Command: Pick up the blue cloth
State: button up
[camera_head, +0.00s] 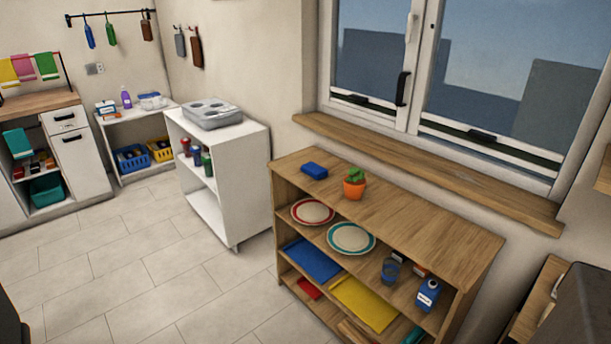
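A small, thick blue item (314,170), which looks like a folded cloth, lies on the top of the wooden shelf unit (410,208), near its left end. A flat blue sheet (312,260) lies lower in the same unit, on the middle shelf; I cannot tell whether it is a cloth or a mat. My gripper is not visible in this view.
A potted plant (355,184) stands right of the small blue item. Plates (351,238), a yellow sheet (364,303) and a blue bottle (428,294) fill the shelves below. A white cart (233,190) stands to the left. The tiled floor (140,270) is clear.

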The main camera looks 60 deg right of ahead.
aim_at(311, 169)
jog(key=z, duration=0.15)
jog(key=i, duration=0.9)
jog(key=u, duration=0.05)
